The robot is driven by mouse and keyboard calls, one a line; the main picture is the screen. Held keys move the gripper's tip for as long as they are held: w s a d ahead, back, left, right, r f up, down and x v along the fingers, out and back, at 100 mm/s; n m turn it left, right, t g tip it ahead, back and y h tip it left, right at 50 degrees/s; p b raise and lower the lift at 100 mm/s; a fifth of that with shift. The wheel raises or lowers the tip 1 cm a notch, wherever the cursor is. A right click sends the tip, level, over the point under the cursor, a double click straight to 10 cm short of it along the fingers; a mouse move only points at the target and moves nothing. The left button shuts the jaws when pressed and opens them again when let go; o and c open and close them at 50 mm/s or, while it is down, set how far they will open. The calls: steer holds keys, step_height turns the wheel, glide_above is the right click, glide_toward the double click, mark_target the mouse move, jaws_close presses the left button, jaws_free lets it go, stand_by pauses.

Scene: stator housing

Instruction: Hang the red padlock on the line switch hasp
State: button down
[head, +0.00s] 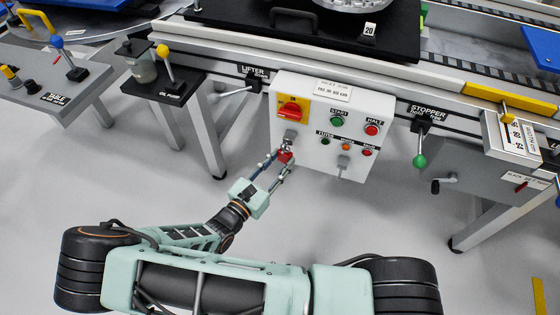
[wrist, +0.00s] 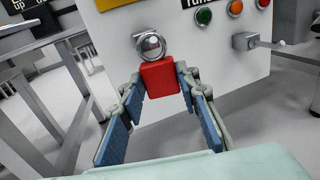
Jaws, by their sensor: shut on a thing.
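The red padlock (head: 285,156) is at the lower left of the white control panel, just below the grey hasp (head: 291,135) under the red switch knob (head: 291,110). My gripper (head: 281,160) is shut on the padlock. In the wrist view its fingers (wrist: 160,85) reach the body from both sides.
The floor below is clear.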

steer(key=c, duration=1.4)
jaws_free()
steer(key=shift+s+a, duration=0.1)
steer(key=shift+v, duration=2.1)
steer(key=v, duration=1.2)
steer(key=shift+r, duration=0.1)
